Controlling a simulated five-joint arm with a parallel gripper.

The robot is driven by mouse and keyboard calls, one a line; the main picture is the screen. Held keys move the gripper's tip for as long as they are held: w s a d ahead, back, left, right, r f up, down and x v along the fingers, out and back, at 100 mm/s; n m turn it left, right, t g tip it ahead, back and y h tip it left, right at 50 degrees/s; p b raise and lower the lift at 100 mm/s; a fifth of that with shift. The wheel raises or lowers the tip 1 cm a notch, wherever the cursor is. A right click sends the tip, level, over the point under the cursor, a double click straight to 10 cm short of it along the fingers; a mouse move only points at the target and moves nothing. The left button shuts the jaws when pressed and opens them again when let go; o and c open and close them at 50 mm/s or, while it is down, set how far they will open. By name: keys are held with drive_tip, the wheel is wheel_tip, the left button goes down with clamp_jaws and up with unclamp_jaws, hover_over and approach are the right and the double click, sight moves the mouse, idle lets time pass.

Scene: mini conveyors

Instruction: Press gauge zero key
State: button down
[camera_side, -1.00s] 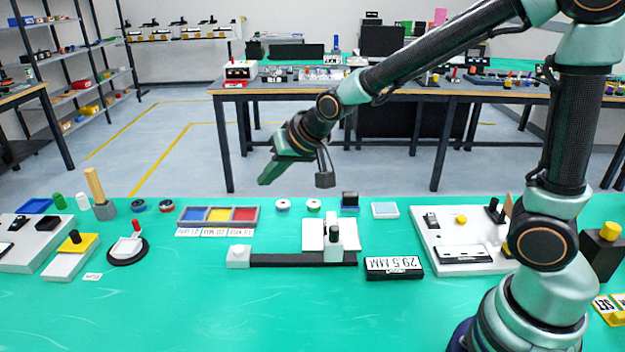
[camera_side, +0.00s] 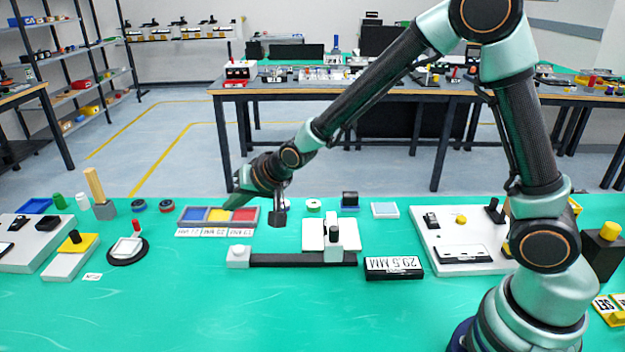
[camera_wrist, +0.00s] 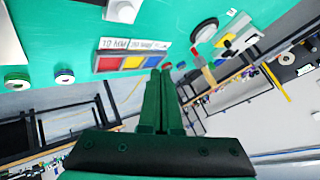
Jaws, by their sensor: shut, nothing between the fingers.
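The gauge is a dark flat bar (camera_side: 300,260) on the green table, with a white block (camera_side: 238,256) at its left end and a white slider with a black knob (camera_side: 334,232) toward its right. A readout (camera_side: 393,267) beside it shows 29.5 MM. I cannot tell which part is the zero key. The white end block also shows at the top of the wrist view (camera_wrist: 122,10). My gripper (camera_side: 233,203) is shut and empty, in the air above and behind the end block, and overlaps the colour tray in the side view. Its closed fingers show in the wrist view (camera_wrist: 157,78).
A tray with blue, yellow and red sections (camera_side: 190,212) lies behind the gauge. A round black dish (camera_side: 127,252) and a yellow-topped block (camera_side: 72,257) stand to the left. A white panel with controls (camera_side: 465,240) is at the right.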

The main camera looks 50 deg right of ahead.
sight(241, 251)
drive_tip(key=shift+f, duration=4.3)
drive_tip(key=shift+f, duration=0.15)
drive_tip(key=shift+a+f, duration=0.1)
drive_tip(key=shift+f, duration=0.15)
drive_tip(key=shift+f, duration=0.45)
drive_tip(key=shift+r, duration=0.15)
drive_tip(key=shift+s+r, duration=0.1)
drive_tip(key=shift+r, duration=0.6)
drive_tip(key=shift+r, duration=2.5)
